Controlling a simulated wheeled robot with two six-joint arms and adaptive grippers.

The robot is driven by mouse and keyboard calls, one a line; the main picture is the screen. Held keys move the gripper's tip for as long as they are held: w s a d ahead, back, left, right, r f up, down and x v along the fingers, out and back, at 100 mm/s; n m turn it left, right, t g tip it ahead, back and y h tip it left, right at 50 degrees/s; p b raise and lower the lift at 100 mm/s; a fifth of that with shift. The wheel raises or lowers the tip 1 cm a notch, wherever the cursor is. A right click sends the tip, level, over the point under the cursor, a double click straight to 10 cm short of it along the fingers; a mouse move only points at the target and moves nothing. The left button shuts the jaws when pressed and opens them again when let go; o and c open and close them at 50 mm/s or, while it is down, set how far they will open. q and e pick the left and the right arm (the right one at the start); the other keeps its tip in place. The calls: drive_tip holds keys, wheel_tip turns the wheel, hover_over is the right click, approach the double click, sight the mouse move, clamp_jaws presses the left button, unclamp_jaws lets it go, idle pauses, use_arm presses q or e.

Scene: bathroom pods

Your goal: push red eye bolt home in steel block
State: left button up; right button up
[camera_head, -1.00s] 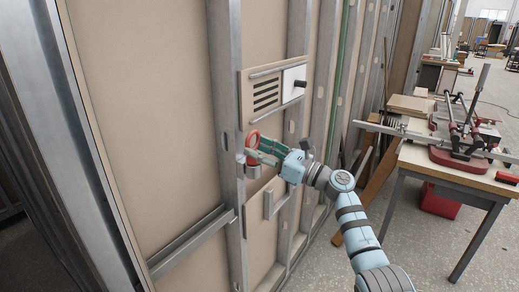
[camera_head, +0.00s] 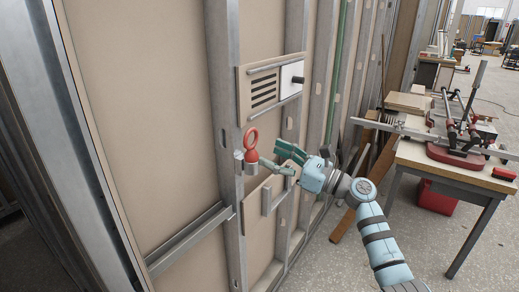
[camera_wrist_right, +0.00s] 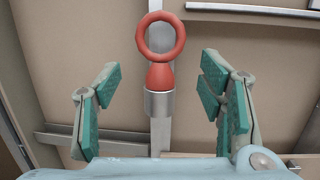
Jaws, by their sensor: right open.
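The red eye bolt (camera_head: 251,138) stands upright in the steel block (camera_head: 251,169), which is mounted on a metal stud of the wall. In the right wrist view the bolt's ring (camera_wrist_right: 140,38) is on top and its red flared collar sits at the top of the steel block (camera_wrist_right: 160,104). How deep its shank goes is hidden inside the block. My right gripper (camera_head: 283,160) is open and empty, just right of the bolt in the head view. In the wrist view its green-padded fingers stand apart on both sides, clear of the bolt. My left gripper is not in view.
A vented panel (camera_head: 266,90) with a dark knob is on the wall above the bolt. A small panel with a handle (camera_head: 266,200) is below it. A workbench (camera_head: 445,165) with clamps and tools stands to the right, with open floor in front.

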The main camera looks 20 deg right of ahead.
drive_tip(key=v, duration=0.6)
drive_tip(key=shift+s+d, duration=0.15)
